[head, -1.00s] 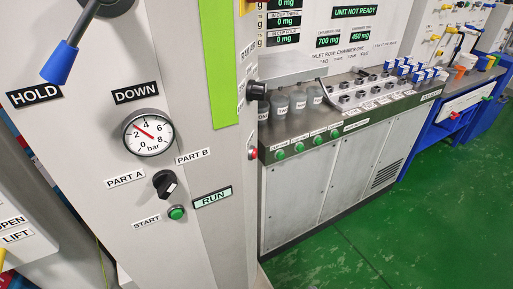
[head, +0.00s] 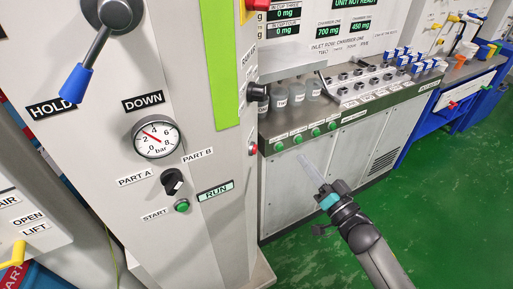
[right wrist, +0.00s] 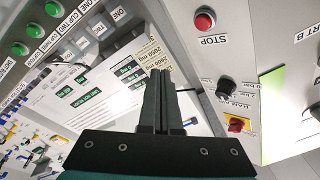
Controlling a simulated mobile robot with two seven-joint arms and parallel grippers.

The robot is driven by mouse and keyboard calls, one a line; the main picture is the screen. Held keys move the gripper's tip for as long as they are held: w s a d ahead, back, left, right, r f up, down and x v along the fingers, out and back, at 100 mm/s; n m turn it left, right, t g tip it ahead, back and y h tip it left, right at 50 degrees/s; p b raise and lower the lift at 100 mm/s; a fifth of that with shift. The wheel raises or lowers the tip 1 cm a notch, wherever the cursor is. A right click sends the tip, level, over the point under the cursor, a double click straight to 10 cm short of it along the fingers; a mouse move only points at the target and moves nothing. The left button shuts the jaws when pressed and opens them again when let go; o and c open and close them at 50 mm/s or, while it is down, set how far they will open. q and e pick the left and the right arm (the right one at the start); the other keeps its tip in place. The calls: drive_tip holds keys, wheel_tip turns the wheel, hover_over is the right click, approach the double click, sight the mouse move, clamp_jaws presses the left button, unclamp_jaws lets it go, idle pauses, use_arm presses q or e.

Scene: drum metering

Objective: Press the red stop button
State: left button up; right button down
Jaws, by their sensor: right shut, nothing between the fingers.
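The red stop button (head: 252,149) shows edge-on in the head view, on the right side face of the tall grey cabinet. In the right wrist view the red stop button (right wrist: 204,20) is at the upper right, with the STOP label beside it. My right gripper (head: 301,158) comes in from the lower right in the head view. It is shut and empty, in front of the bench and to the right of the button, apart from it. In the right wrist view the shut fingers (right wrist: 161,74) point up, left of the button. My left gripper is not in view.
On the same side face are a black knob (head: 257,92) and a red-yellow switch (right wrist: 237,125). The cabinet front has a gauge (head: 156,138) and green start button (head: 182,206). A bench (head: 350,170) with bottles and green buttons stands behind. Green floor is clear at right.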

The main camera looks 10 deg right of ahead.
sight(255, 149)
drive_tip(key=shift+a, duration=0.1)
drive_tip(key=w+a+b, duration=0.2)
drive_tip(key=w+a, duration=0.1)
drive_tip(key=a, duration=0.4)
drive_tip(key=shift+w+a, duration=0.4)
idle(1.9)
drive_tip(key=shift+w+a, duration=0.15)
drive_tip(key=shift+a, duration=0.25)
drive_tip(key=shift+w+a, duration=0.2)
drive_tip(key=shift+a, duration=0.2)
idle(0.7)
drive_tip(key=shift+s+d, duration=0.1)
drive_tip(key=shift+d, duration=0.05)
drive_tip(key=shift+s+d+p, duration=0.3)
drive_tip(key=shift+d+p, duration=0.25)
drive_tip(key=shift+d, duration=0.1)
